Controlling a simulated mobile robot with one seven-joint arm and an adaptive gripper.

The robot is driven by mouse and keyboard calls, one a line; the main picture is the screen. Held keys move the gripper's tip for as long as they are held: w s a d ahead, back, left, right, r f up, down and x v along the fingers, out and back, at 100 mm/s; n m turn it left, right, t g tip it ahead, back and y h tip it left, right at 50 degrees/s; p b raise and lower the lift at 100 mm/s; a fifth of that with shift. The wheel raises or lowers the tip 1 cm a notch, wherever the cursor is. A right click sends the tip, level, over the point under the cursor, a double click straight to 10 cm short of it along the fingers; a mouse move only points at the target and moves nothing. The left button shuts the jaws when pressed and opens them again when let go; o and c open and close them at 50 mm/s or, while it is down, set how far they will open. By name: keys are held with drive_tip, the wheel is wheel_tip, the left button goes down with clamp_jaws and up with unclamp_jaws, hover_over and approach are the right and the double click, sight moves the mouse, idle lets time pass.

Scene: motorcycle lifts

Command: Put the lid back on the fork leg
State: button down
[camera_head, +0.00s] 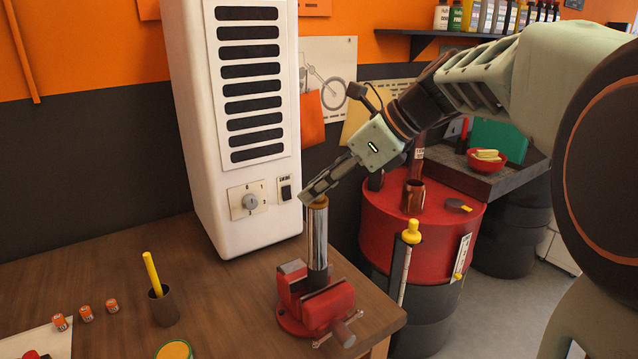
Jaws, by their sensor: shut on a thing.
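The fork leg (317,240) is a shiny chrome tube standing upright in a red vise (316,306) near the bench's right front corner. A small brass-coloured lid (319,203) shows at the top of the tube, directly under my fingers. My gripper (308,196) reaches in from the upper right, tilted down to the left, and is shut on the lid. The fingers hide part of the lid. I cannot tell whether the lid is seated on the tube or just above it.
A tall white heater-like cabinet (250,190) stands close behind the vise. A dark cup (163,305) with a yellow stick and several small orange cans stand at left. A red drum (385,225) stands right of the bench.

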idle(0.3)
drive_tip(key=c, duration=1)
unclamp_jaws()
wheel_tip(320, 180, up, 5)
drive_tip(key=p, duration=0.5)
drive_tip(key=shift+r+p, duration=0.95)
drive_tip(key=shift+r, duration=0.1)
drive_tip(key=shift+c, duration=0.5)
clamp_jaws()
